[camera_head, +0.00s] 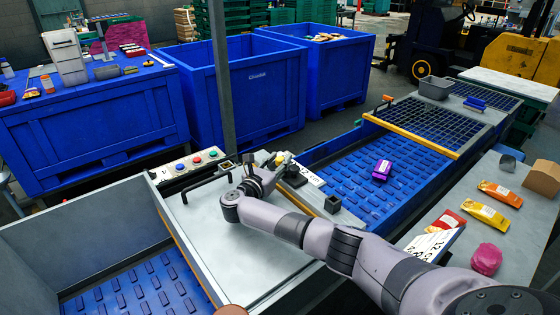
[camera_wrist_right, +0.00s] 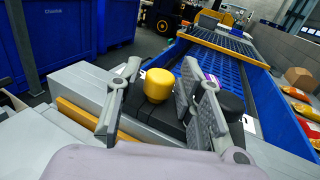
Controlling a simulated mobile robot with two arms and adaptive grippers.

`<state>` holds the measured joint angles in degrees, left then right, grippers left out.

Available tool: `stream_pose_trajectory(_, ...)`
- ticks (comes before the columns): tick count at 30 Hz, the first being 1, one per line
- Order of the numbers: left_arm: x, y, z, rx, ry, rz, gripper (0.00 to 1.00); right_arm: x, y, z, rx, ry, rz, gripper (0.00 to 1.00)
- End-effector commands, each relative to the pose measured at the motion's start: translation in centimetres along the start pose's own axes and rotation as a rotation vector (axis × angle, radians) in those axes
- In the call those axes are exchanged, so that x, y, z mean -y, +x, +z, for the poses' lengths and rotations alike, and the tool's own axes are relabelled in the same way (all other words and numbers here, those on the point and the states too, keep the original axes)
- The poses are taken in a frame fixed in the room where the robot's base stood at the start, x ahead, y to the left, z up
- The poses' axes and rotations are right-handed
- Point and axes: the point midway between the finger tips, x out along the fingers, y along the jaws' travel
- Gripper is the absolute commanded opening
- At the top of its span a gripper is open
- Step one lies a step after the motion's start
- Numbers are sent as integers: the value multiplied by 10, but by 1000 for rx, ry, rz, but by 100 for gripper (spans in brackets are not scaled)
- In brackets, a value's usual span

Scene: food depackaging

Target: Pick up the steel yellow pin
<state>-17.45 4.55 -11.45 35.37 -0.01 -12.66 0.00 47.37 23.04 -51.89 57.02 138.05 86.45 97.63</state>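The yellow pin (camera_wrist_right: 159,84) shows in the right wrist view as a rounded yellow head on a dark block. In the head view the pin (camera_head: 280,158) is small and partly hidden by my right gripper. My right gripper (camera_head: 270,167) is at the edge of the metal cover. In the wrist view the right gripper (camera_wrist_right: 160,98) is open, with one finger to each side of the yellow head and gaps between them. The pin's lower part is hidden.
A black block (camera_head: 332,204) stands to the right of my right gripper. A button panel (camera_head: 190,168) lies to the left. The blue conveyor (camera_head: 350,185) carries a purple package (camera_head: 382,170). A grey side table (camera_head: 458,215) holds several packages. Blue bins (camera_head: 240,95) stand behind.

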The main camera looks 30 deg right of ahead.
Motion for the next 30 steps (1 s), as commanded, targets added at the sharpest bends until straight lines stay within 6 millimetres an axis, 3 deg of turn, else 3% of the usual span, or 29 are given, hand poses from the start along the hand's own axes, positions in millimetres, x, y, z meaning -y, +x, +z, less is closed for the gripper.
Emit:
stream_pose_trajectory(3,0,-2,-1,-1,0,0,40,1,9,1,1,0,-1,34)
stream_pose_trajectory(10,1,-2,-4,-5,-1,-1,40,0,10,0,0,1,-1,34)
stream_pose_trajectory(25,1,-2,-7,-10,0,-1,40,0,10,0,0,1,0,2)
stream_pose_trajectory(30,1,-2,-7,-10,0,-1,40,0,10,0,0,1,0,0)
